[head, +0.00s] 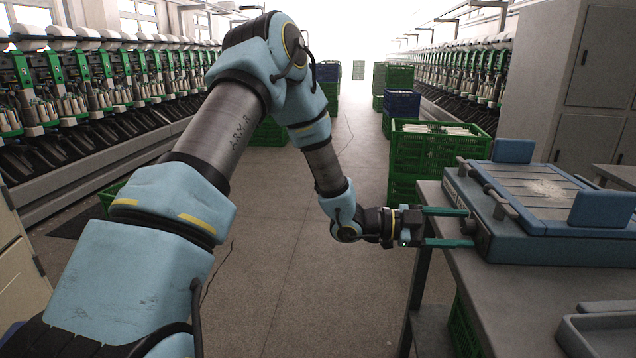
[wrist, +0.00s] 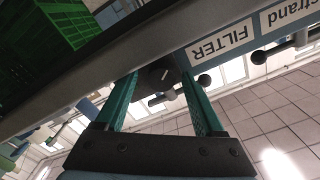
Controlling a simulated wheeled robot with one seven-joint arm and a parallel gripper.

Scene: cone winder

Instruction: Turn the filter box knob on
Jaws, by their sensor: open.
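The blue filter box (head: 565,250) sits on the grey table at the right of the head view. In the wrist view its front edge runs diagonally, with a white FILTER label (wrist: 221,44). A dark round knob (wrist: 154,76) with a pale pointer mark sits beside that label. My gripper (head: 468,227) is open and level at the box's left face; it also shows in the wrist view (wrist: 158,82). Its two teal fingers lie on either side of the knob, with gaps visible. In the head view the knob (head: 483,240) is small, dark and partly hidden.
Lever handles (head: 499,204) stand on the box close to my fingers. A second label reading "strand" (wrist: 291,16) is farther along the box. A grey tray (head: 598,335) lies on the table's near right. Green crates (head: 432,150) stand behind the table.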

